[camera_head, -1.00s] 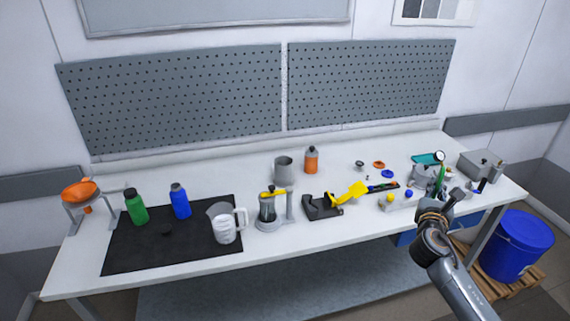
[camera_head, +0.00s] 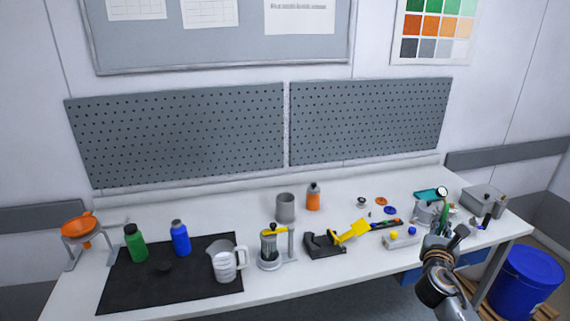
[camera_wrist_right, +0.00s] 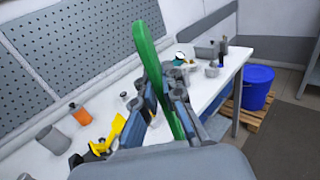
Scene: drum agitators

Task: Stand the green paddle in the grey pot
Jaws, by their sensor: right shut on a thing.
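The green paddle (camera_wrist_right: 148,50) is held between the fingers of my right gripper (camera_wrist_right: 166,88) and is tilted in the right wrist view. In the head view my right gripper (camera_head: 450,240) is over the right front of the table, with only a small part of the green paddle (camera_head: 444,217) showing. The grey pot (camera_head: 286,209) stands upright at the middle back of the table, well to the left of my right gripper. It also shows at the left of the right wrist view (camera_wrist_right: 52,140). My left gripper is not in view.
An orange bottle (camera_head: 313,197) stands just right of the pot. In front are a yellow-topped press (camera_head: 270,248), a black holder (camera_head: 323,245) with a yellow scoop (camera_head: 352,231), and a clear jug (camera_head: 224,263). A grey container (camera_head: 424,212) stands near my right gripper.

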